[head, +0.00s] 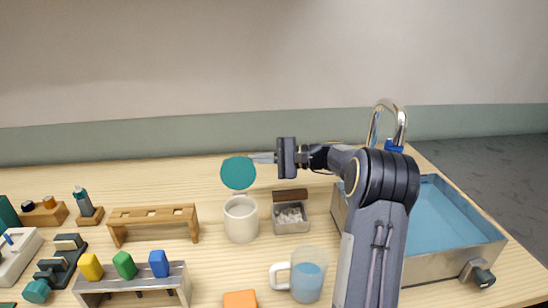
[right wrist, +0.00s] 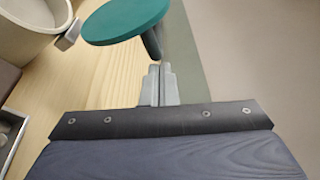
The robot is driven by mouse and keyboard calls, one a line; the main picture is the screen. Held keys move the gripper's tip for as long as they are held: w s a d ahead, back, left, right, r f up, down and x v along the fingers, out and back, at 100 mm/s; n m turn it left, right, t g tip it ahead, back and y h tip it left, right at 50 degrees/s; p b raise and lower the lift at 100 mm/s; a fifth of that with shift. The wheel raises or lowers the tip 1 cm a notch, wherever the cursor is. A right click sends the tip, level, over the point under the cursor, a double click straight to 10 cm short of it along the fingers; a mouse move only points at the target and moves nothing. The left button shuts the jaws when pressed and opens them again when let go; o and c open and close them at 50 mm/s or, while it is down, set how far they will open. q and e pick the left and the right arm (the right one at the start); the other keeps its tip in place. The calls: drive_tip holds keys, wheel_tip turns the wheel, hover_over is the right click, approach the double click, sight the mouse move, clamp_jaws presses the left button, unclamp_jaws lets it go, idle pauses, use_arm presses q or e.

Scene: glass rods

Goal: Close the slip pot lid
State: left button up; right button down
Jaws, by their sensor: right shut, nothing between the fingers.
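The slip pot (head: 241,222) is a cream round pot standing on the wooden table, and its mouth is uncovered. Its teal round lid (head: 238,173) is raised open, standing steeply above the pot's back rim. The pot also shows at the top left of the right wrist view (right wrist: 28,28), with the lid (right wrist: 122,18) at the top middle and a grey-green knob on the lid's back. My right gripper (head: 256,158) is shut and empty, its fingertips close by the lid's upper right edge. In the wrist view the fingertips (right wrist: 159,72) are just below the knob; I cannot tell whether they touch. My left gripper is out of view.
A grey container (head: 291,220) with a brown block behind it stands right of the pot. A wooden rack (head: 154,214) is to the left. A mug (head: 306,276) and an orange block (head: 240,299) are in front. The sink (head: 440,225) lies right, partly behind my right arm.

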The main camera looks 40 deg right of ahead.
drive_tip(key=shift+x, duration=0.85)
